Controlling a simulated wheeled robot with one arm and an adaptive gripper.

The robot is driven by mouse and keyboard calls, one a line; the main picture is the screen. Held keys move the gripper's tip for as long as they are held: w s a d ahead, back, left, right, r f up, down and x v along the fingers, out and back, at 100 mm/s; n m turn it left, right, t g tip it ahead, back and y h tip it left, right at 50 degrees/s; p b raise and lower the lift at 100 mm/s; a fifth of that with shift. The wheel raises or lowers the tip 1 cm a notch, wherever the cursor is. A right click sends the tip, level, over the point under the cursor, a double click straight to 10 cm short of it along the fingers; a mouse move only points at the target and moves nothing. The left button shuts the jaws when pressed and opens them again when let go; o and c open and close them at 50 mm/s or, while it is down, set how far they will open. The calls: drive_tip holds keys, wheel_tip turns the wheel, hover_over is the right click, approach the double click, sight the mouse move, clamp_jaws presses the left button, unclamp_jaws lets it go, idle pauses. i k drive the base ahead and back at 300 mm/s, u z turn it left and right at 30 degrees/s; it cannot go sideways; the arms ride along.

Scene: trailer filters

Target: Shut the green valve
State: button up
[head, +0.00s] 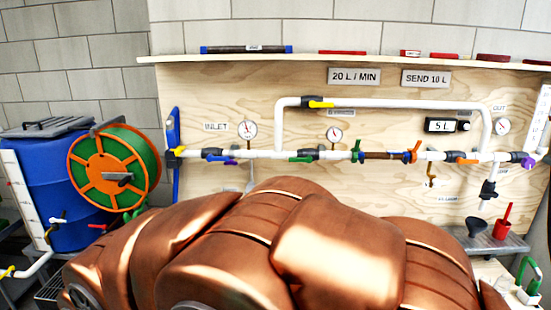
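A green valve lever (301,158) sits on the white horizontal pipe (270,154) in the head view, under the middle pressure gauge. The lever points left from its dark valve body (311,154) and looks roughly in line with the pipe. Another green part (357,151) stands upright on the same pipe further right, at the left end of a brown section (384,155). My gripper is not in view. My copper-coloured arm fills the lower middle and hides what is below the pipe there.
Other levers are yellow (320,104), blue (222,160) and orange (468,161). A plywood board (400,85) backs the pipes. A blue barrel (80,205) and a green-orange hose reel (115,167) stand left. A grey shelf (505,243) with a funnel (476,226) and red cup (503,229) is right.

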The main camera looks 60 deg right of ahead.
sight(308, 160)
drive_tip(key=z, duration=0.4)
drive_tip(key=i, duration=0.7)
drive_tip(key=z, duration=1.05)
drive_tip(key=i, duration=0.25)
drive_tip(key=z, duration=0.15)
